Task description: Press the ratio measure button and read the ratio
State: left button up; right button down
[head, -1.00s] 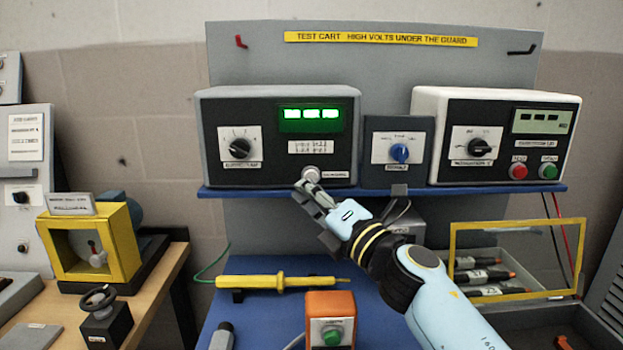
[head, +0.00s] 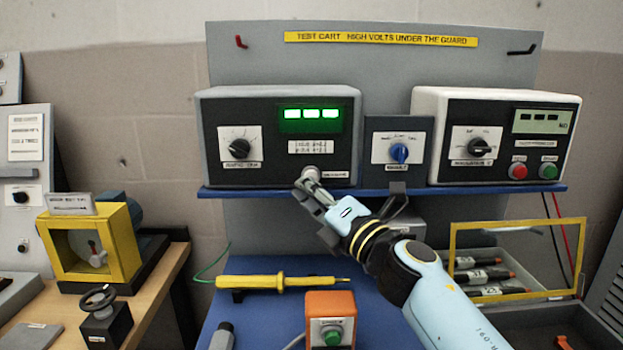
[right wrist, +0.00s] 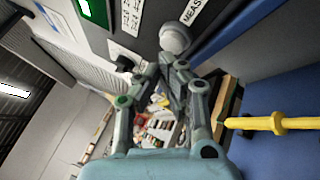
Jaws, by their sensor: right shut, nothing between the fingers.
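The ratio meter (head: 210,130) is a grey box with a black front on the blue shelf at the left. It has a dial (head: 239,146) and a lit green display (head: 311,115) whose characters are too blurred to read. A round pale measure button (head: 311,173) sits at its lower right; it also shows in the right wrist view (right wrist: 174,38). My right gripper (head: 303,187) is shut and empty, its fingertips at the button's lower left. In the right wrist view the fingertips (right wrist: 165,62) are close below the button; contact cannot be told. My left gripper is not in view.
A second meter (head: 421,135) with red and green buttons stands at the right, with a small dial box (head: 377,130) between. A yellow probe (head: 265,281) and an orange box with a green button (head: 331,307) are below. A yellow-framed guard (head: 516,224) is at the right.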

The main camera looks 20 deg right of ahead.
jog(key=shift+w+d, duration=0.1)
jog(key=shift+w, duration=0.3)
jog(key=shift+s, duration=0.2)
dwell(0.3)
jog(key=shift+s+a+p, duration=0.25)
jog(key=shift+s+p, duration=0.05)
jog(key=shift+s, duration=0.4)
jog(key=s+a+p, duration=0.1)
jog(key=s, duration=0.4)
jog(key=shift+s+a, duration=0.35)
jog(key=shift+s, duration=0.05)
dwell(0.4)
